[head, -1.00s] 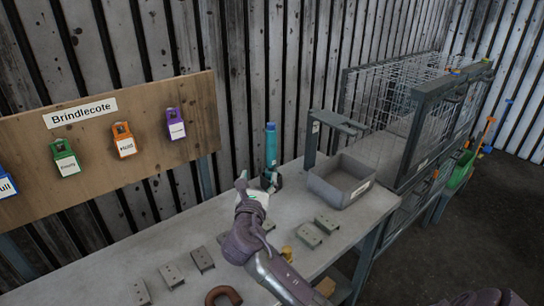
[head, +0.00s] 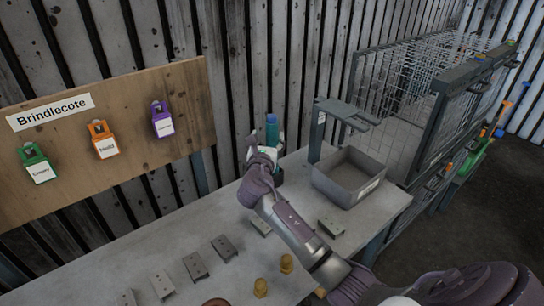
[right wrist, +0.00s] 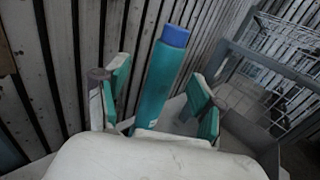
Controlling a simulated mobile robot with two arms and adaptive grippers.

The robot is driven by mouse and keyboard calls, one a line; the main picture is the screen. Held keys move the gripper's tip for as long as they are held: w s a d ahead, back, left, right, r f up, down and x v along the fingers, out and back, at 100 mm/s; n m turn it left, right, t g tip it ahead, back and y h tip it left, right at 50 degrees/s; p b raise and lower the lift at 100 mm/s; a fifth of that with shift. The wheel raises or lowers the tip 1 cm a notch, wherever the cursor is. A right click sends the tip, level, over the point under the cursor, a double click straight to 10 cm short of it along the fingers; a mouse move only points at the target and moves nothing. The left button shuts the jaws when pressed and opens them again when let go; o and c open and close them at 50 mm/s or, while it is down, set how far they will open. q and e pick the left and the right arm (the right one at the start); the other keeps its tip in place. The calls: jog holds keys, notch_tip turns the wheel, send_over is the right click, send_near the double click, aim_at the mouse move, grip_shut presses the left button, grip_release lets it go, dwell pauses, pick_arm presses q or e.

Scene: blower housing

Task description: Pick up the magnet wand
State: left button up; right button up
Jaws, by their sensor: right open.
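The magnet wand, as I take it, is a teal cylinder with a blue top (head: 271,128), standing upright near the back edge of the workbench (head: 216,208). Its lower part is mostly hidden behind my right gripper (head: 265,145). In the right wrist view the wand (right wrist: 168,70) shows between the two spread, green-padded fingers of the right gripper (right wrist: 160,95). The wand's lower end is hidden by the gripper body. My left gripper is out of view.
A grey open bin (head: 350,178) and a metal post frame (head: 318,135) stand right of the wand, before a wire cage (head: 400,90). Several grey brackets (head: 195,265) and brass pieces (head: 286,263) lie nearer. A board with coloured padlocks (head: 103,139) is at left.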

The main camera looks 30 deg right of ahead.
aim_at(271, 132)
jog(key=shift+w+d+r+p, duration=0.2)
jog(key=shift+w+d+p, duration=0.35)
jog(key=shift+d, duration=0.25)
jog(key=shift+x, duration=1.2)
jog(key=shift+w+d+f, duration=0.2)
jog(key=shift+d, duration=0.15)
jog(key=shift+w, duration=0.1)
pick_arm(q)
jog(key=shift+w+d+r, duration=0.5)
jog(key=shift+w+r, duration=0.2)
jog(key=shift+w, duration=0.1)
pick_arm(e)
grip_shut()
